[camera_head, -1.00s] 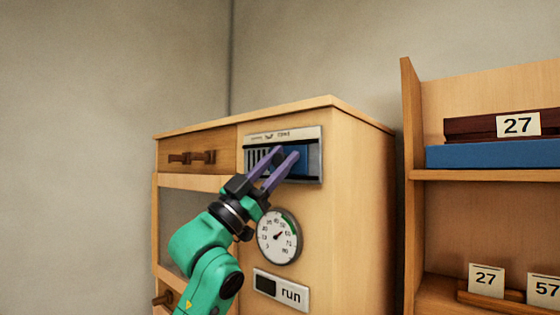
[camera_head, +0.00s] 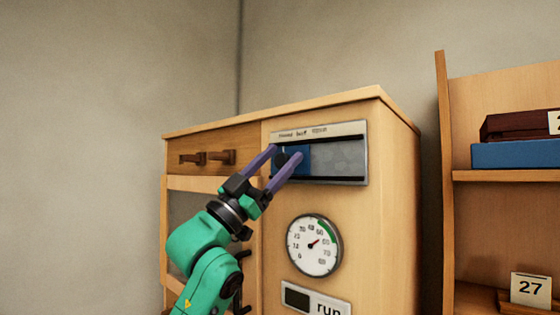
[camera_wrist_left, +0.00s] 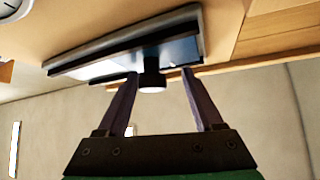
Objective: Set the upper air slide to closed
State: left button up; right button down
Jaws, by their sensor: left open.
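The upper air slide (camera_head: 344,160) is a grey-framed panel high on the wooden cabinet front, with three small labels along its top edge. Its blue shutter (camera_head: 305,168) sits at the left end of the frame, and a plain grey surface shows to its right. My left gripper (camera_head: 286,152) is open at the shutter, its purple fingers on either side of the dark knob. In the left wrist view the knob (camera_wrist_left: 152,80) stands between the spread fingers, with a gap on each side. The fingers partly hide the shutter. My right gripper is not in view.
A round dial (camera_head: 314,245) and a "run" plate (camera_head: 315,300) are below the slide. A drawer with a wooden handle (camera_head: 207,157) is to the left. A shelf with a blue box (camera_head: 515,154) and number cards stands at right.

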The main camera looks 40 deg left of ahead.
pick_arm(q)
jog(key=shift+d+f, duration=0.1)
jog(key=shift+d, duration=0.05)
jog(key=b+v, duration=1.2)
jog(key=v, duration=0.2)
jog(key=shift+s+f, duration=0.15)
jog(key=shift+s, duration=0.05)
